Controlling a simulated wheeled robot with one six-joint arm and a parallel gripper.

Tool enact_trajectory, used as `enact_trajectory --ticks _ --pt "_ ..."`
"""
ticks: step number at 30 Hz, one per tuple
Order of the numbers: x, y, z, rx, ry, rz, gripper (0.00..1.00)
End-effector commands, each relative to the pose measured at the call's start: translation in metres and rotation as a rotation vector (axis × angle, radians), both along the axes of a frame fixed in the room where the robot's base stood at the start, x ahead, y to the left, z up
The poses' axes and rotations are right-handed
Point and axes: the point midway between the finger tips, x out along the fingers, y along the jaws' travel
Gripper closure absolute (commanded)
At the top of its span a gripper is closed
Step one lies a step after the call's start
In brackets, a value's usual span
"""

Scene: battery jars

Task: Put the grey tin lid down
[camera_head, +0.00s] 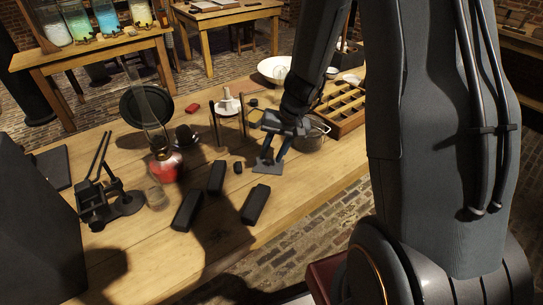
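My gripper (269,161) is above the middle of the wooden table, fingers pointing down and a little apart. A small flat grey piece, which looks like the grey tin lid (267,166), spans the fingertips and appears held between them. It is small and dark here, so its edges and its height over the table are hard to tell. A round grey metal tin (312,135) stands just right of my gripper, partly behind it.
Several black blocks (254,205) lie in front of my gripper. A red-bottomed glass vessel (165,164) and a white stand (229,104) are to the left. A compartmented wooden tray (346,107) is behind right. The table's front right is bare.

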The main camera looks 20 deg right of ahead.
Motion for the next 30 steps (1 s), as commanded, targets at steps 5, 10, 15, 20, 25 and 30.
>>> enact_trajectory --ticks 5,10,15,20,25,30 --pt "-0.005 -0.009 0.034 -0.001 -0.004 0.001 0.69" --pt "-0.01 -0.017 0.064 -0.001 -0.004 0.001 0.69" --pt "-0.014 -0.023 0.086 -0.001 -0.003 0.001 0.69" --pt "-0.018 -0.025 0.097 -0.003 0.0 0.004 0.69" --pt "-0.062 -0.006 0.102 -0.082 0.033 0.091 0.69" --pt "-0.128 0.009 0.104 -0.216 0.055 0.225 0.69"
